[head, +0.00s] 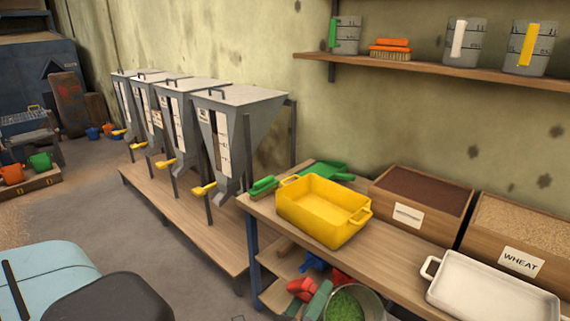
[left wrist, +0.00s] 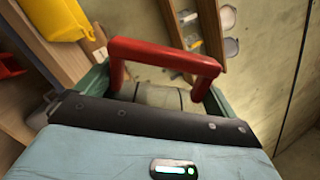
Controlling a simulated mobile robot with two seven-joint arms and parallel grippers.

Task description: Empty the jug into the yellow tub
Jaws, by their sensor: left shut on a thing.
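The yellow tub (head: 322,212) stands on the wooden table, and its inside looks empty. It also shows at the top left of the left wrist view (left wrist: 52,18). A grey jug (head: 371,304) with green grains in it is at the bottom of the head view, in front of the table and below the tub. My left gripper (head: 312,296) is shut on the jug's red handle. The handle (left wrist: 165,55) spans the left wrist view, with the grey jug body behind it. The jug's lower part is out of view. My right gripper is not in view.
A green scoop (head: 325,170) and green brush (head: 263,185) lie behind the tub. A brown-filled box (head: 408,216), a wheat box (head: 519,262) and a white tray (head: 495,290) stand to its right. Grey hoppers (head: 236,125) stand left. The table between tub and tray is clear.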

